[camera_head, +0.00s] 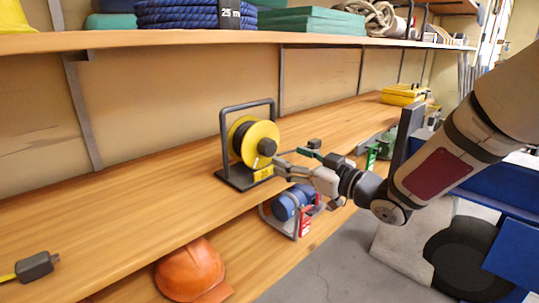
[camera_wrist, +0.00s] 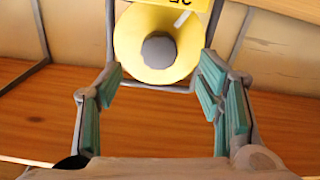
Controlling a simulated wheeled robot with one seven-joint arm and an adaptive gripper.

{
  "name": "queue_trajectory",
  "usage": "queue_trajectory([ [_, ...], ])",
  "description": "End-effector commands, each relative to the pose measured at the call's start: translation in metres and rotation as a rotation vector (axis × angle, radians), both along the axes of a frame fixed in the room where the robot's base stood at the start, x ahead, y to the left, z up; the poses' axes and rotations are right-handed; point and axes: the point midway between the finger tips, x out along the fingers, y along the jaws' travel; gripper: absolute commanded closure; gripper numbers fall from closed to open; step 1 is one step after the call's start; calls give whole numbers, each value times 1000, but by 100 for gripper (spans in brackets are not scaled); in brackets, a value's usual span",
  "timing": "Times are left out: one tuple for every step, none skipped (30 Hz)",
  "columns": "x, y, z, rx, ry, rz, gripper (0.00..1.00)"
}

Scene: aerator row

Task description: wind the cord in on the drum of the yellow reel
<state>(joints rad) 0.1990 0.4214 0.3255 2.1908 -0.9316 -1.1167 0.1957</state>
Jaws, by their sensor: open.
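The yellow reel (camera_head: 262,133) stands upright in a dark frame on the wooden shelf. Its yellow disc has a dark round hub (camera_head: 267,146) and a small pale mark near the rim. Dark winding shows between the discs; no loose cord can be made out. My gripper (camera_head: 297,156) is at the right of the reel, close to its disc. In the wrist view the reel (camera_wrist: 131,47) shows upside down, with the hub (camera_wrist: 159,50) between and beyond the open fingers (camera_wrist: 160,76). Nothing is held, and I cannot tell whether a finger touches the reel.
A blue reel (camera_head: 287,205) and an orange helmet (camera_head: 190,268) sit on the lower shelf. A yellow toolbox (camera_head: 402,95) is farther back. A tape measure (camera_head: 38,266) lies at left. An upper shelf (camera_head: 180,40) overhangs.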

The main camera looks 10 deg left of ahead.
Motion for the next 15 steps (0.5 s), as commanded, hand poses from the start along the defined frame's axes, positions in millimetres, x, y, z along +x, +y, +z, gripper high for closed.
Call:
queue_trajectory([
  [7, 9, -2, 2, -2, 2, 39],
  [10, 14, -2, 1, -2, 3, 39],
  [15, 21, -2, 1, -2, 3, 39],
  [18, 25, -2, 1, -2, 2, 39],
  [22, 29, -2, 1, -2, 2, 39],
  [26, 35, -2, 0, -3, 2, 39],
  [29, 39, -2, -1, -2, 2, 39],
  [32, 42, -1, -1, -2, 2, 39],
  [35, 47, -2, 0, -1, 1, 39],
  [38, 50, -2, 1, -1, 1, 39],
  [40, 52, -2, 0, 0, 0, 39],
  [43, 55, -1, 1, -1, 0, 39],
  [44, 57, -1, 1, -1, 0, 39],
  [46, 59, -1, 0, 0, 0, 39],
  [47, 61, -1, -1, 1, 0, 39],
])
